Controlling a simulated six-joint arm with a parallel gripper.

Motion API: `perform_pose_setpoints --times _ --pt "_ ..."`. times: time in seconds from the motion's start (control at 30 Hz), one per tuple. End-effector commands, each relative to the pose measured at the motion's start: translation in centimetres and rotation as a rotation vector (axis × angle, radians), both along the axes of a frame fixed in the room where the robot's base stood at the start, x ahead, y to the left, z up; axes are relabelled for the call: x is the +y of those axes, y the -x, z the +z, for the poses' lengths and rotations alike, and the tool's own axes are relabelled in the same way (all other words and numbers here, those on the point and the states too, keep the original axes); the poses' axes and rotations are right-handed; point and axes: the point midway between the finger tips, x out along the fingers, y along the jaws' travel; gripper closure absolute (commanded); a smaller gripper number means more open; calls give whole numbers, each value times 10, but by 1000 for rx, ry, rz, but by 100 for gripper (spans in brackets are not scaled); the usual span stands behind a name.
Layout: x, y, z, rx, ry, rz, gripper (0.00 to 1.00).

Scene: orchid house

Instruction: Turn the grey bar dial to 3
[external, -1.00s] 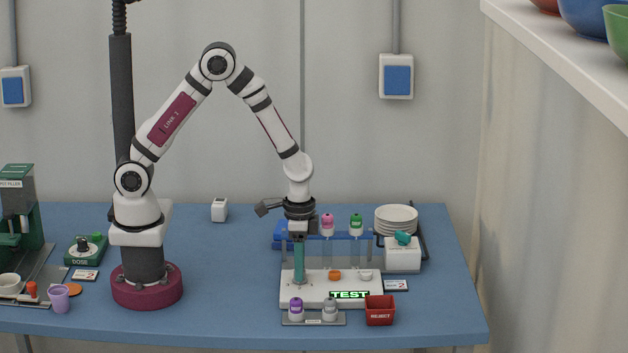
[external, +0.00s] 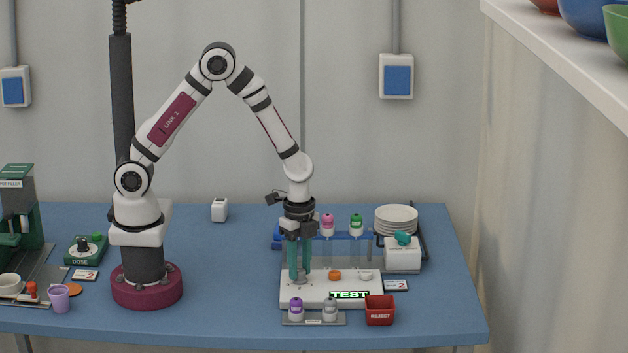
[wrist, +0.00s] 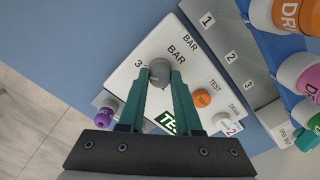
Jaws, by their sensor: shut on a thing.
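The grey bar dial (wrist: 158,70) is a round knob on the white panel (wrist: 140,92), under a BAR label, with a "3" mark close to its left side in the wrist view. My gripper (wrist: 160,80) points down at it, its two teal fingers shut on the dial from both sides. In the external view the dial (external: 299,274) shows low between the fingertips of my gripper (external: 299,280), at the left end of the white panel. The dial's pointer is not clear, so its setting cannot be read.
An orange knob (external: 335,275), a pale knob (external: 365,276) and a lit TEST display (external: 349,295) share the panel. Purple- and grey-capped vials stand in a front tray (external: 314,322). A red REJECT bin (external: 380,311) is front right. A blue rack (external: 343,237) with vials stands close behind.

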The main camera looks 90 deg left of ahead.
Motion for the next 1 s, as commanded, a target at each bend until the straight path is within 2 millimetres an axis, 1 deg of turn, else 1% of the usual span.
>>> perform_pose_setpoints --times 0.3,0.7,0.73,0.8,0.9,1.0 --pt "0 0 1 0 0 -66 100" --pt "0 0 1 0 0 -72 100" --pt "0 0 1 0 0 -72 65" --pt "0 0 1 0 0 -72 53" --pt "0 0 0 0 0 -71 37" --pt "0 0 0 0 0 -71 37"
